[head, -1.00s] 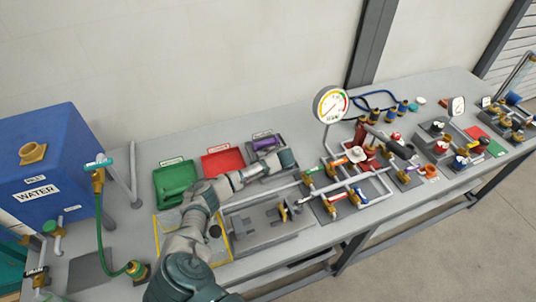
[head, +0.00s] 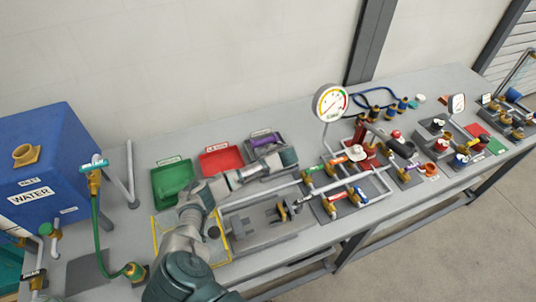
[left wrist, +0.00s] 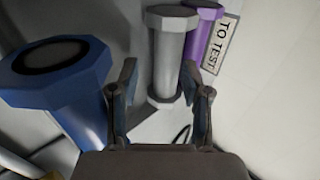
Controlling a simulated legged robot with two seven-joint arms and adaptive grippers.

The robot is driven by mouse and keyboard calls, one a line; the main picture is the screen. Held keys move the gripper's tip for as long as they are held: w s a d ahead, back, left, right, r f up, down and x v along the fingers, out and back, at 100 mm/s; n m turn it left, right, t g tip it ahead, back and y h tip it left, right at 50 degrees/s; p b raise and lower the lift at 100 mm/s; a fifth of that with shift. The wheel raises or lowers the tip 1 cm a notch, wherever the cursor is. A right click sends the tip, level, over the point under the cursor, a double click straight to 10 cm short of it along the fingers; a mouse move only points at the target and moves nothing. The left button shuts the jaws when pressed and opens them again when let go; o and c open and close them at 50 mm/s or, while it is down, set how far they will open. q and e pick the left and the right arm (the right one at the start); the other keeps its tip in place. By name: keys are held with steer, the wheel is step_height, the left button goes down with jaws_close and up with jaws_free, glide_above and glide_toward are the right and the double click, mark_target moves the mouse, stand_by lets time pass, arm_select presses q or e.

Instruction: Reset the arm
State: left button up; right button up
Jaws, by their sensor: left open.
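My left gripper (left wrist: 162,78) is open in the left wrist view, its two dark fingers apart. A grey cylinder with flanged ends (left wrist: 172,58) shows between and beyond the fingertips; I see no grip on it. A purple cylinder (left wrist: 205,28) stands behind it, beside a "TO TEST" label (left wrist: 223,43). A large blue cylinder (left wrist: 72,85) is left of the fingers. In the head view my left arm (head: 190,225) rises from the bottom and bends right over the bench, its far end near the dark tray; its fingers cannot be made out there. My right gripper is not in view.
Green (head: 172,186), red (head: 221,160) and dark (head: 266,148) trays line the back of the bench. The blue water tank (head: 35,165) stands left. A pressure gauge (head: 330,102), pipes and valves crowd the right. Some bare bench (head: 100,236) shows at left.

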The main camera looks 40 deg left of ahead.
arm_select(q)
steer(key=d, duration=0.1)
steer(key=s+d+r, duration=0.1)
steer(key=d+r, duration=0.1)
steer(key=shift+s+d, duration=0.25)
steer(key=shift+s, duration=0.15)
steer(key=shift+w+d+r, duration=0.1)
steer(key=shift+d+r, duration=0.15)
steer(key=shift+r, duration=0.1)
